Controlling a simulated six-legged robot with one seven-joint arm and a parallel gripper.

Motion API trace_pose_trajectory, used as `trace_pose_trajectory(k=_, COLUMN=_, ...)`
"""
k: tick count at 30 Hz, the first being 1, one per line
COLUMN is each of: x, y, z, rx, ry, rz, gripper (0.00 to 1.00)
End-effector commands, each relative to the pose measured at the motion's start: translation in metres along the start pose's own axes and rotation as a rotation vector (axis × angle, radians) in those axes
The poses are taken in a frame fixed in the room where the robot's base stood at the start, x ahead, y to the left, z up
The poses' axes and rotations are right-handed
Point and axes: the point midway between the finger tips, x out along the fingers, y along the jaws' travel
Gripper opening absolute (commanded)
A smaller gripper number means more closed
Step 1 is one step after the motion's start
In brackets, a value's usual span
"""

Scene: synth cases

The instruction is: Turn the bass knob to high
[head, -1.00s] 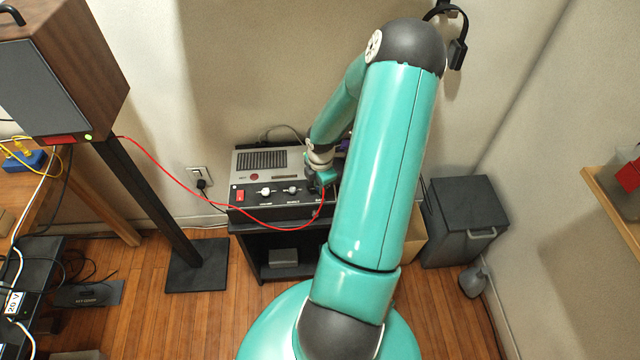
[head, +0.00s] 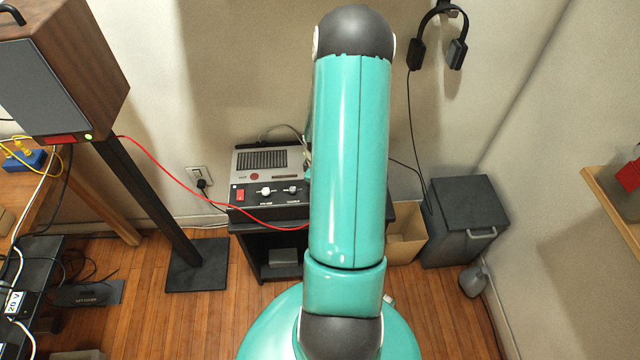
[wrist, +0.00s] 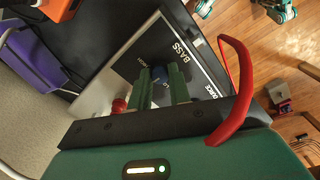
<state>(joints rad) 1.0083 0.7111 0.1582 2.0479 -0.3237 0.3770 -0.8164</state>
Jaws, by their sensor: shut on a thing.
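The amplifier (head: 268,162) sits on a black stand in the head view, with a red switch and two white knobs showing. My arm hides its right part and my gripper there. In the wrist view the panel reads BASS (wrist: 182,50), with partly covered LO and HIGH marks beside the knob. My gripper (wrist: 161,80) has its two green fingers around the dark blue bass knob (wrist: 160,72) and is shut on it. The fingers cover much of the knob, and I cannot tell where its pointer is.
A red cable (head: 190,190) runs from the speaker (head: 75,65) to the amplifier; a thick red curve (wrist: 240,85) crosses close to the gripper in the wrist view. A black bin (head: 468,220) and cardboard box (head: 405,235) stand at right. Headphones (head: 440,35) hang on the wall.

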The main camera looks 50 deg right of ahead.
Motion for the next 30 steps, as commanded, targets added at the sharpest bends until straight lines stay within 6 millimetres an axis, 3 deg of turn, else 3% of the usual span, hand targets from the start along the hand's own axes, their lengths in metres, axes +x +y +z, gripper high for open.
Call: trace_pose_trajectory(k=30, x=-0.0003, y=-0.0007, z=-0.0024, rx=0.893, ry=-0.028, rz=0.000, gripper=0.00)
